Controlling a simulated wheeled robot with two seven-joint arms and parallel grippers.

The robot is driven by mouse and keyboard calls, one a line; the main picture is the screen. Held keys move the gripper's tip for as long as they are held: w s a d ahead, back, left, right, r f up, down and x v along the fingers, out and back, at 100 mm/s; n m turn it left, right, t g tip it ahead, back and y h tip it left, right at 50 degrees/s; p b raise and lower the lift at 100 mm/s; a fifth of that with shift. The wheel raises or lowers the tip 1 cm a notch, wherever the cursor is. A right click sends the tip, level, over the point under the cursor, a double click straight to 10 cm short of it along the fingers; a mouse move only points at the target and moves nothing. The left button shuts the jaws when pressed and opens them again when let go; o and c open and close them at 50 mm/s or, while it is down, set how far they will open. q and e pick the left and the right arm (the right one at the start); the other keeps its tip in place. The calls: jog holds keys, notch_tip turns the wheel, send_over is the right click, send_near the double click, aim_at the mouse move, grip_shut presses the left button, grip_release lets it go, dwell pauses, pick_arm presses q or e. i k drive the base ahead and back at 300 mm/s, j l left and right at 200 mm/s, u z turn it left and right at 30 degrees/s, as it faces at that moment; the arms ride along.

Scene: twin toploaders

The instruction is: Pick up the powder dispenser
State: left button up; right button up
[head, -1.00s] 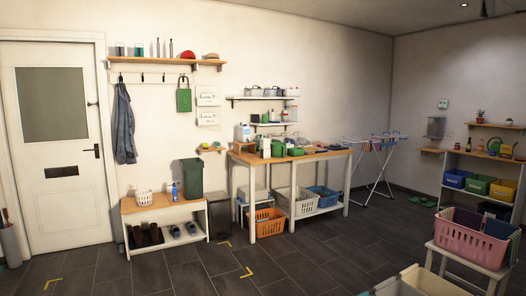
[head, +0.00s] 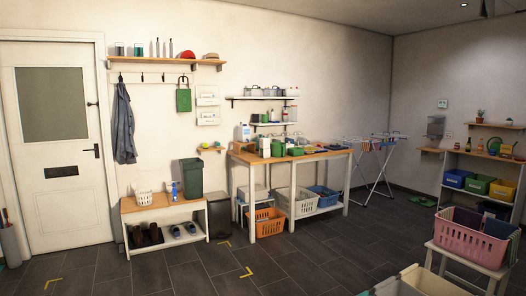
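A grey box-like dispenser (head: 436,126) is on the back-right wall, above a small wooden shelf (head: 432,150). It is small in the picture, and I cannot tell for sure that it is the powder dispenser. Several containers, among them a white jug (head: 243,133) and a green tub (head: 277,148), stand on the wooden workbench (head: 325,153) in the middle. They are too small to read any labels. Neither of my grippers is in view.
A pink basket (head: 470,236) stands on a white stool at right front. A shelf rack with blue (head: 455,179), green and yellow bins stands at the right wall. A drying rack (head: 376,165) stands beyond the workbench. Dark tiled floor (head: 300,255) is open in front.

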aim_at(265, 142)
jog(key=i+j+u, duration=0.75)
jog(key=i+j, duration=0.15)
jog(key=i, duration=0.35)
jog(key=i+j+u, duration=0.1)
jog(key=i, duration=0.45)
jog(key=i+j, duration=0.2)
jog(key=i, duration=0.3)
jog(key=i+l+z, duration=0.2)
jog(key=i+z, duration=0.6)
jog(key=i, duration=0.25)
jog(key=i+j+z, duration=0.15)
jog(key=i+z, duration=0.25)
jog(key=i+j+z, duration=0.4)
jog(key=i, duration=0.25)
jog(key=i+l+z, duration=0.15)
jog(key=i, duration=0.9)
jog(key=i+l+z, duration=0.2)
jog(key=i, duration=0.85)
jog(key=j, duration=0.1)
